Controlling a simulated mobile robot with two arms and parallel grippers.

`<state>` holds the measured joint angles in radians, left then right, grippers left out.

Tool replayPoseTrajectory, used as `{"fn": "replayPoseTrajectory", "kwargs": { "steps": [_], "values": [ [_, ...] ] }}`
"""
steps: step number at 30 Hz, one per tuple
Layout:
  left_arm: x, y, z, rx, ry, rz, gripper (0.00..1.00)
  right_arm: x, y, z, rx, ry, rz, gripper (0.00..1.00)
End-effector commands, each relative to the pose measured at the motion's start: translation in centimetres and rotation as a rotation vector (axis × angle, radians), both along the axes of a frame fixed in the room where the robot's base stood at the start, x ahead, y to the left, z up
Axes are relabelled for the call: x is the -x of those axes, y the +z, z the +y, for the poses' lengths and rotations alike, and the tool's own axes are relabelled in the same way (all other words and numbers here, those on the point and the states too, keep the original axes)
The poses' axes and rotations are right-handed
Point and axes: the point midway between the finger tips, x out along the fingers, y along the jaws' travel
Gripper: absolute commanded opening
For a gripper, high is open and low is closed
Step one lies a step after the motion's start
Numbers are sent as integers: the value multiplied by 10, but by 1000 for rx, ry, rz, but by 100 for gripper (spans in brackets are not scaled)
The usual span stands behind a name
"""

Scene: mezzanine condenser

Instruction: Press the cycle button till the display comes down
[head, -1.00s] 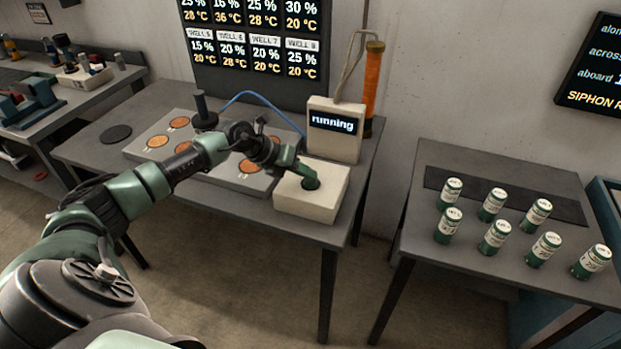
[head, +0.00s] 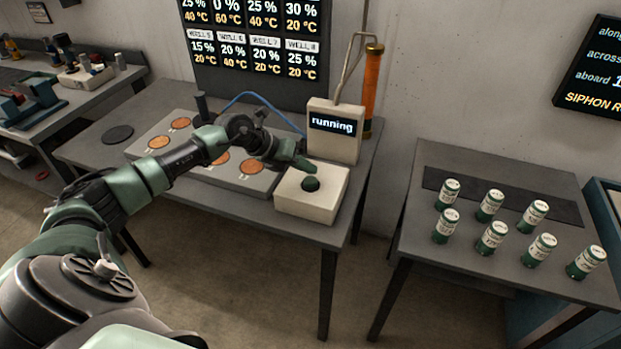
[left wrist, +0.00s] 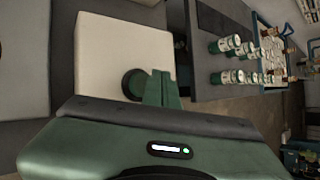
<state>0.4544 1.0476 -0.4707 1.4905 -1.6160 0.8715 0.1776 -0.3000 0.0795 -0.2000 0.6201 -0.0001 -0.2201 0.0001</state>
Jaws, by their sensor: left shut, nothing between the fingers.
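The cycle button is a round dark green button (head: 311,184) on top of a cream box (head: 303,206) near the front right of the grey table. My left gripper (head: 305,166) is shut and empty, just behind and above the button, apart from it in the head view. In the left wrist view the fingers (left wrist: 161,90) show beside the button (left wrist: 133,83). The small display (head: 332,124) on the cream unit behind reads "running". The wall board (head: 255,45) lists percentages and temperatures by well, with readings such as 60 °C and 40 °C. My right gripper is not in view.
A plate with several orange discs (head: 158,141) lies left of the box, partly behind my left arm. An orange cylinder (head: 372,90) stands behind the display unit. Several green and white cans (head: 492,238) stand on the right table (head: 430,270). A gap separates the tables.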

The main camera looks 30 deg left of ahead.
Motion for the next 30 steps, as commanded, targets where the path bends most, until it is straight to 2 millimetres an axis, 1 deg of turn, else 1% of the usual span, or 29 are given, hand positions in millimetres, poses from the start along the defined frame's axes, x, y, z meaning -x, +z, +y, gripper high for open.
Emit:
{"fn": "replayPoseTrajectory", "kwargs": {
  "steps": [1, 3, 12, 30],
  "values": [
    [0, 9, 0, -1, 0, -1, 0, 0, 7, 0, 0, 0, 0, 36],
    [0, 16, 0, -1, 0, -1, 0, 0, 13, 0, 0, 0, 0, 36],
    [0, 44, 0, 0, 0, 0, 0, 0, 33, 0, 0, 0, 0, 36],
    [0, 44, 0, 0, 0, 0, 0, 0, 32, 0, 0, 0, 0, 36]
  ]
}}
